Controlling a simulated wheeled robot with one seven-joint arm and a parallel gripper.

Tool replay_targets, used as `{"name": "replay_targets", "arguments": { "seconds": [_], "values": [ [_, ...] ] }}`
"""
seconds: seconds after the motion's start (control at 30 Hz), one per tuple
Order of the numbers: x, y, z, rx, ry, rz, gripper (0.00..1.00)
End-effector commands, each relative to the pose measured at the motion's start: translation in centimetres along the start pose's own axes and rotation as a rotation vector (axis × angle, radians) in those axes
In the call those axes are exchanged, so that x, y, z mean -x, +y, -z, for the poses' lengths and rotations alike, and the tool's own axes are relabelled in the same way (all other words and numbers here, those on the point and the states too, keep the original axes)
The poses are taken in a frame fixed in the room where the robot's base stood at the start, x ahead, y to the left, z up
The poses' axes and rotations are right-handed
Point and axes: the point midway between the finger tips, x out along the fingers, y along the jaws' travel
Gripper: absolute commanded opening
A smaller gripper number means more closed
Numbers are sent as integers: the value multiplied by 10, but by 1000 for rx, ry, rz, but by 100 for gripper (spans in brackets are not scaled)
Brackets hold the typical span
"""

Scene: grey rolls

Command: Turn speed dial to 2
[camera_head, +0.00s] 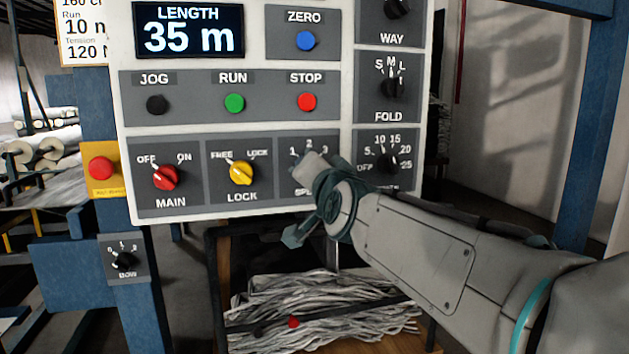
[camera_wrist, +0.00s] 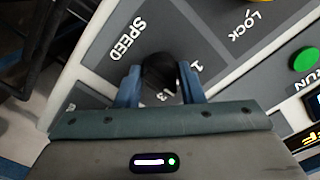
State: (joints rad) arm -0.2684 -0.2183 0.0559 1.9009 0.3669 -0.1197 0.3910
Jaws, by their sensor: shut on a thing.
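The speed dial (camera_wrist: 158,70) is a black round knob on a dark grey plate of the control panel, marked SPEED in the wrist view. In the head view, its scale marks 1, 2 and 3 show above my gripper (camera_head: 308,168), but the gripper hides the knob itself. In the wrist view, my blue fingers sit on either side of the knob, shut on it. Where the dial's pointer stands cannot be told.
The lock dial (camera_head: 242,172) is yellow and close to the left. The main dial (camera_head: 166,176) is red. A black dial (camera_head: 388,163) sits just right of my gripper. Green run (camera_head: 235,103) and red stop (camera_head: 307,102) buttons are above.

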Motion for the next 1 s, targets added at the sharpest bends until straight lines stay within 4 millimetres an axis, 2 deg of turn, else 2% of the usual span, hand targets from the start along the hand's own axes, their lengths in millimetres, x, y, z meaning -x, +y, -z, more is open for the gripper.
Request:
{"name": "replay_targets", "arguments": {
  "seconds": [0.6,0.63,0.7,1.0],
  "values": [
    [0,0,0,-43,0,0,12],
    [0,0,0,-43,0,0,43],
    [0,0,0,-43,0,0,57],
    [1,0,0,-42,0,0,57]
  ]
}}
